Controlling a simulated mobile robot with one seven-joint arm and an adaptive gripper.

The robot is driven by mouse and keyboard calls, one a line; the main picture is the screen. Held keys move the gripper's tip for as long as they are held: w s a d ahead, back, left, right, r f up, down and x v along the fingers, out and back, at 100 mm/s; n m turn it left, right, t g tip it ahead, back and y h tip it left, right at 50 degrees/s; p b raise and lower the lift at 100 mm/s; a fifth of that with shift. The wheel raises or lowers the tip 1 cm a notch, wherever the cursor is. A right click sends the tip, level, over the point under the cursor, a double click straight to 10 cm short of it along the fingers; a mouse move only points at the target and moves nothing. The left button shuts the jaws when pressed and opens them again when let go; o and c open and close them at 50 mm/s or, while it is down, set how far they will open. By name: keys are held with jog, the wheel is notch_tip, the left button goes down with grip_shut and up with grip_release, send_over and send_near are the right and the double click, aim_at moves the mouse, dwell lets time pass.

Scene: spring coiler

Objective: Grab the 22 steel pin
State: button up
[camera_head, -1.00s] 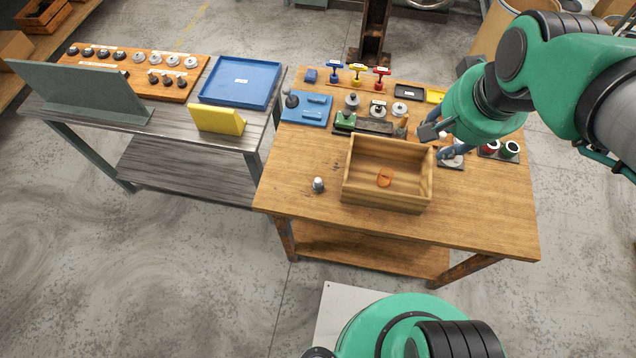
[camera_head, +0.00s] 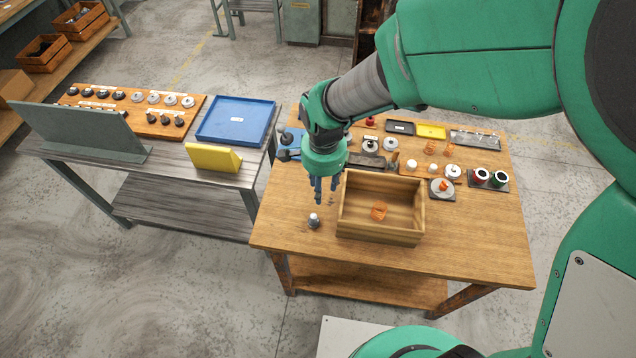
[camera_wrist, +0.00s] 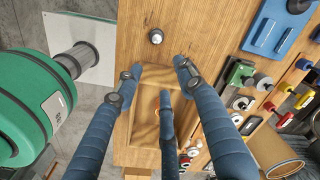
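A small steel pin-like piece (camera_head: 313,220) with a pale top and darker base stands upright on the wooden table (camera_head: 470,235), left of the open wooden box. It also shows in the wrist view (camera_wrist: 156,36), beyond the fingertips. No number is readable on it, so I cannot confirm it is the 22 pin. My gripper (camera_head: 327,195) hangs above the table just behind the piece, fingers pointing down. In the wrist view my gripper (camera_wrist: 157,75) has its blue fingers spread, with nothing between them. It is apart from the piece.
The wooden box (camera_head: 380,238) holds an orange item (camera_head: 379,211) and stands close right of my fingers. Several coils, spools and holders line the table's back and right. The left bench carries a blue tray (camera_head: 236,121) and a yellow stand (camera_head: 213,158). The table's front strip is clear.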

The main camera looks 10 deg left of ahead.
aim_at(313, 215)
jog(key=a+f, duration=0.2)
jog(key=f, duration=0.1)
jog(key=shift+s+a+m, duration=0.15)
jog(key=shift+s+m, duration=0.15)
jog(key=shift+s, duration=0.05)
jog(key=shift+f+b, duration=0.5)
jog(key=shift+f, duration=3.75)
jog(key=shift+f+b, duration=0.45)
jog(key=shift+f, duration=2.15)
jog(key=shift+c, duration=0.3)
grip_shut()
